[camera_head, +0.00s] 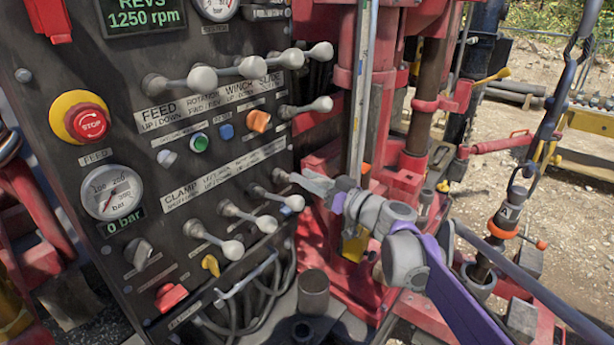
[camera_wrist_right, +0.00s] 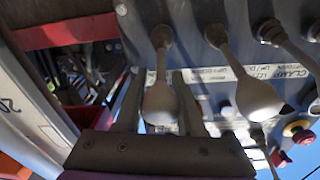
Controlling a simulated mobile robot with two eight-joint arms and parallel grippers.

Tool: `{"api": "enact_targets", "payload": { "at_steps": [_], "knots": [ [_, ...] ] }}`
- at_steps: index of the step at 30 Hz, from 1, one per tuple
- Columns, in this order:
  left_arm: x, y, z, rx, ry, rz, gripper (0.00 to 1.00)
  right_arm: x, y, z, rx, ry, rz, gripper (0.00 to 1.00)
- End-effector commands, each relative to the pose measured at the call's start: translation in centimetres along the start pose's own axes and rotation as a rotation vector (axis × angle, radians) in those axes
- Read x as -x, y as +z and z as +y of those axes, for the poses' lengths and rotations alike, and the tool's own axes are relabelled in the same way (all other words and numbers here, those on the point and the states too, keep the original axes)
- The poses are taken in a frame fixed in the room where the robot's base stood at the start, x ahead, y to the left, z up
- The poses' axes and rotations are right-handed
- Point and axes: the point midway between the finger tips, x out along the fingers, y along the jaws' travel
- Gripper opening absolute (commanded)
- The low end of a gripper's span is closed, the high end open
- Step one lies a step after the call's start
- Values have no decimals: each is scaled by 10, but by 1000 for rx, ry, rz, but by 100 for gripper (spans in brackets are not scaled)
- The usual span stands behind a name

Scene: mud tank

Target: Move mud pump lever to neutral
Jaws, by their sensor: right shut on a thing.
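The lever held by my right gripper (camera_head: 290,178) is at the right end of the lower lever row on the dark control panel (camera_head: 150,215). In the right wrist view, the fingers (camera_wrist_right: 157,76) stand on both sides of this lever's pale grey, bulb-shaped knob (camera_wrist_right: 160,103), shut on it. In the head view the fingers mostly hide the lever. I cannot read a mud pump label on it, so I cannot tell its name for sure. My left gripper is not in view.
Neighbouring levers (camera_head: 266,223) stand close at the left in the lower row. Upper-row levers (camera_head: 320,52) jut out above. A red stop button (camera_head: 89,123) and a pressure gauge (camera_head: 111,191) are on the panel. The red drill mast (camera_head: 385,80) stands behind the gripper.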

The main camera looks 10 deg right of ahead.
Motion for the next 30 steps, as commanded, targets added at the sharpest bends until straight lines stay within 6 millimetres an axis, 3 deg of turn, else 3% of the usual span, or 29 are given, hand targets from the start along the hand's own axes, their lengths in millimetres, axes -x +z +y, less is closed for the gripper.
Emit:
{"api": "enact_targets", "payload": {
  "at_steps": [1, 2, 7, 18, 30],
  "knots": [
    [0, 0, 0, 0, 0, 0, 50, 0, 1, 0, 0, 0, -1, 0],
    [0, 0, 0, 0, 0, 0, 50, 0, 1, 0, 0, 0, -2, 39],
    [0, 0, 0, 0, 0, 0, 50, 0, 1, 0, 0, 0, -2, 67],
    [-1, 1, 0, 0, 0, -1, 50, 7, 0, 1, 0, 2, -2, 67],
    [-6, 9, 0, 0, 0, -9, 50, 81, 1, 1, 1, 5, -3, 67]
  ]
}}
